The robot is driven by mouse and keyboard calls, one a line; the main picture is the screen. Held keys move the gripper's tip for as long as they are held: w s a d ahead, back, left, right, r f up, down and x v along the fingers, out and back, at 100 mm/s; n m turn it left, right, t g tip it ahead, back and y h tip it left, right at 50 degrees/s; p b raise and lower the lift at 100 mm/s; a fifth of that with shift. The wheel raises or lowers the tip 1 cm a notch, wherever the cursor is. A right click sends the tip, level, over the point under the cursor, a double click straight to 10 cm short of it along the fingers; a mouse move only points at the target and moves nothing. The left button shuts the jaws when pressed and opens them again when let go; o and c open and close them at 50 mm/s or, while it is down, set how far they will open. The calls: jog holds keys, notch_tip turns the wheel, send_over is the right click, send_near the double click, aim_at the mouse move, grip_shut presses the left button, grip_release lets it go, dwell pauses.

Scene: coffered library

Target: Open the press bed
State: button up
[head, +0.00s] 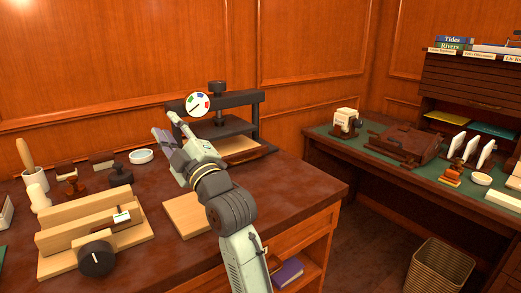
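The press is a dark frame with a top crossbar (236,98), a screw knob (217,88) above it and a dark platen (232,128) hanging between its posts. The press bed (238,149), a pale wooden board in a dark base, lies below the platen and is partly hidden by my arm. A gap shows between platen and bed. My gripper (172,121) is at the end of my arm, at the left front of the press. It looks apart from the bed and seems empty. Its fingers are too small to tell open from shut.
A round coloured dial (198,104) shows in front of the press. A pale board (186,214) lies on the brown bench before it. A wooden fixture with a black knob (97,258) and several stamps stand at left. A green-topped desk (380,160) is at right.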

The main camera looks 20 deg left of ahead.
jog(key=w+d+f+n+h+p, duration=0.1)
jog(key=w+d+f+n+h, duration=0.1)
jog(key=w+d+f+h, duration=0.55)
jog(key=n+g+p, duration=0.2)
jog(key=n, duration=0.1)
send_near(251, 158)
jog(key=shift+w+d+f+y, duration=0.15)
jog(key=shift+w+f+y, duration=0.1)
jog(key=shift+y, duration=0.1)
jog(key=p+x, duration=0.2)
jog(key=x, duration=0.7)
jog(key=shift+p+x, duration=0.4)
jog(key=shift+x, duration=0.35)
jog(key=shift+s+f, duration=0.1)
jog(key=shift+c, duration=0.2)
grip_shut()
